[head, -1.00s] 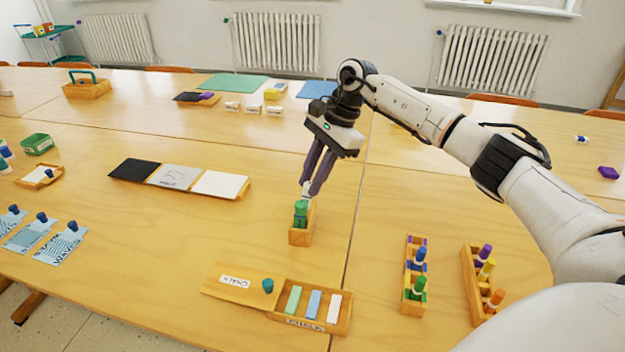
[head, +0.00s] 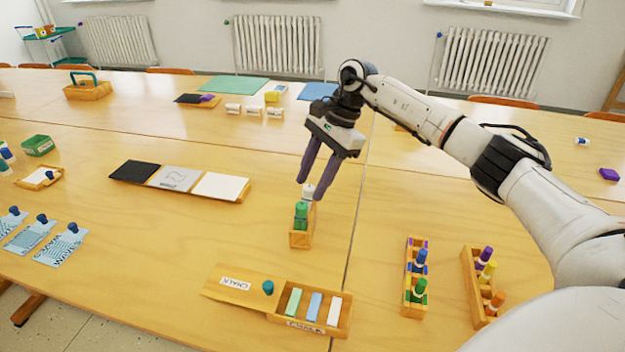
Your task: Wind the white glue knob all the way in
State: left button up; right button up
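A white knob (head: 308,191) stands at the back of a small wooden holder (head: 301,240) in the middle of the table. The fingers look clear of the knob, though touching on the far side cannot be told. How far in the knob is wound cannot be told. My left gripper is not in view.
A chalk box (head: 275,317) with a partly slid lid lies in front. Two wooden racks (head: 413,308) (head: 473,290) with coloured sticks stand at the right. A three-panel board (head: 180,178) lies at left. Table between board and holder is clear.

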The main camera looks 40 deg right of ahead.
jog(key=v, duration=1)
jog(key=shift+r, duration=0.1)
